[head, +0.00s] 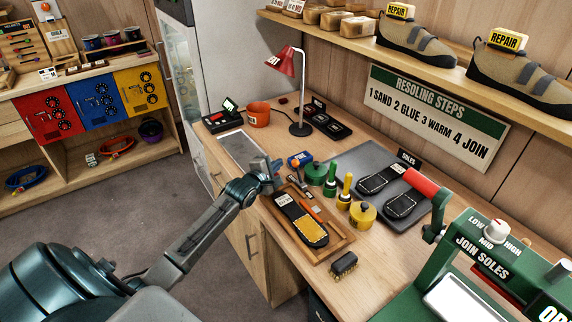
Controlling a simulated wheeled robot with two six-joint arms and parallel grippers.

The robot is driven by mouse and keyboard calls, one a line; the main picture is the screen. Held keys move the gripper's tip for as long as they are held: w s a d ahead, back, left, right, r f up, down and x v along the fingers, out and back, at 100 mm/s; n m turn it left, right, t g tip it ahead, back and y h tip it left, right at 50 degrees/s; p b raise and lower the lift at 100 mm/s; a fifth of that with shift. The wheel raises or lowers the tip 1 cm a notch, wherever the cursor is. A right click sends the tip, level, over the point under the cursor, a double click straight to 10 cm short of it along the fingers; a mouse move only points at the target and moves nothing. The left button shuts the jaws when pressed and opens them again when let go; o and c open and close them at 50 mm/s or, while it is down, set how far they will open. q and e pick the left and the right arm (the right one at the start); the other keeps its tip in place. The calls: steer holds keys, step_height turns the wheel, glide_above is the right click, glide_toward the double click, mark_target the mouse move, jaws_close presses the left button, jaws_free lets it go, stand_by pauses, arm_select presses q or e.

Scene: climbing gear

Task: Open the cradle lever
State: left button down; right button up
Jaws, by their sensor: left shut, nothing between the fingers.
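A green press (460,250) marked "JOIN SOLES" stands at the lower right, partly cut off by the frame. I cannot tell for sure which part is the cradle lever. My left gripper (273,180) is shut and empty above the near-left bench edge, by the wooden tray, well left of the press and touching neither part. My right gripper is out of view.
A wooden tray (344,238) holds a sole and tools. Green and yellow pots (362,214) stand between it and a grey mat with two black soles (405,206). A brush (344,263) lies in front. A red lamp (299,128) stands behind; a shoe shelf overhangs the back.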

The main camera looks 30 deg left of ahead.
mark_target(298, 172)
arm_select(q)
steer(key=d, duration=0.1)
steer(key=p, duration=0.1)
steer(key=d+r+p, duration=0.1)
steer(key=shift+w+d+r, duration=0.1)
steer(key=shift+w+d, duration=0.15)
steer(key=shift+d, duration=0.1)
steer(key=shift+s+d+r, duration=0.2)
steer(key=shift+s+d, duration=0.1)
steer(key=shift+d, duration=0.2)
steer(key=shift+f, duration=0.1)
steer(key=shift+w, duration=0.1)
